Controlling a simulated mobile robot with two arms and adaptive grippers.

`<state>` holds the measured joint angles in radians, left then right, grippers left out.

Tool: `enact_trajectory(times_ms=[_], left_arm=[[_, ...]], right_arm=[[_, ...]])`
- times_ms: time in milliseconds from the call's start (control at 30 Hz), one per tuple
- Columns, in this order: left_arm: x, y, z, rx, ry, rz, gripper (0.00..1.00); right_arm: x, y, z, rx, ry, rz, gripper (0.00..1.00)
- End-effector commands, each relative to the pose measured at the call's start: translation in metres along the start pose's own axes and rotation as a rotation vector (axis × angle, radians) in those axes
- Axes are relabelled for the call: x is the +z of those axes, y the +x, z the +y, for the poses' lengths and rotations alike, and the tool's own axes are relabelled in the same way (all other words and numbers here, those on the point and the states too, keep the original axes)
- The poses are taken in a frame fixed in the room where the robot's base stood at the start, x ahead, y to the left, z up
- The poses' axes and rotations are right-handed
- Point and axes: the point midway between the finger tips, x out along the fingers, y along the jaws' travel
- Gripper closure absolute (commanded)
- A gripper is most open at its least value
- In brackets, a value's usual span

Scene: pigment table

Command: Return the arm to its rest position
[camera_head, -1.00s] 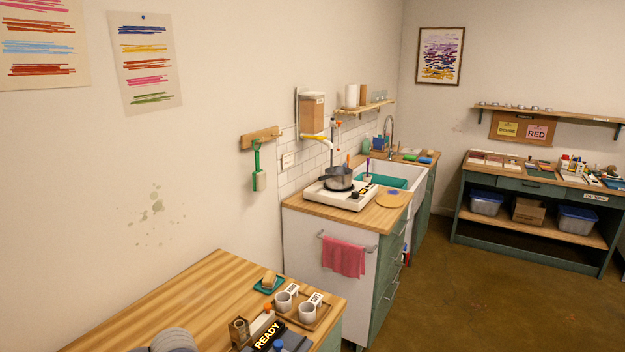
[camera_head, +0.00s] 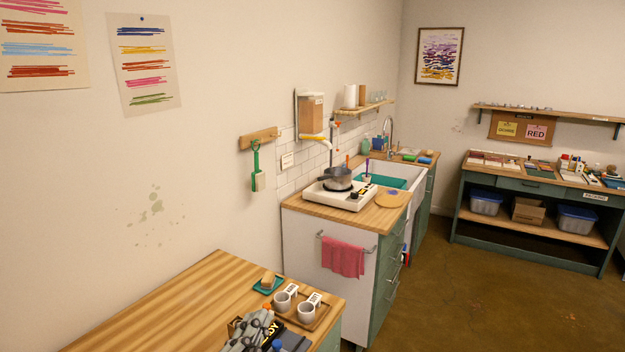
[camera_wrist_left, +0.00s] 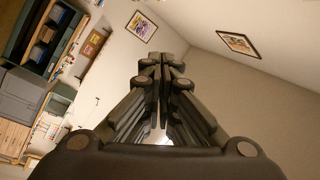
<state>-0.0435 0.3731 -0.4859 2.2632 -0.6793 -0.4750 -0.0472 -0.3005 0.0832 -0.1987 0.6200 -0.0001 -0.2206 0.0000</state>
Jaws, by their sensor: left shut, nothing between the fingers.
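My left gripper (camera_head: 262,326) shows at the bottom of the head view, over the front part of the near wooden table (camera_head: 190,300). It partly covers the dark READY sign (camera_head: 274,328). In the left wrist view the fingers of this gripper (camera_wrist_left: 161,58) are together with nothing between them, and they point up toward the walls and ceiling. My right gripper is in neither view.
On the near table, a tray (camera_head: 318,320) holds two grey cups (camera_head: 282,301) with labels, beside a green dish (camera_head: 268,286) with a block. Behind stands a counter with a hot plate (camera_head: 342,197), a pot and a sink. The table's left part is clear.

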Motion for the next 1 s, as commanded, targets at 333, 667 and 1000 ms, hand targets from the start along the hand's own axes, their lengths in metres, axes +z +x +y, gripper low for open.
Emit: enact_trajectory(times_ms=[333,667,1000], left_arm=[[0.159,-0.154,0.096,0.276,-0.54,-0.87,1.0],[0.164,-0.299,0.157,0.534,-0.783,-1.338,1.0],[0.219,-0.315,0.24,0.588,-0.794,-1.412,1.0]], right_arm=[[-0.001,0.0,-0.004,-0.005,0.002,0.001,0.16],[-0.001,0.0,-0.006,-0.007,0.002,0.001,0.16],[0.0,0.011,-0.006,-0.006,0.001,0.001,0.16]])
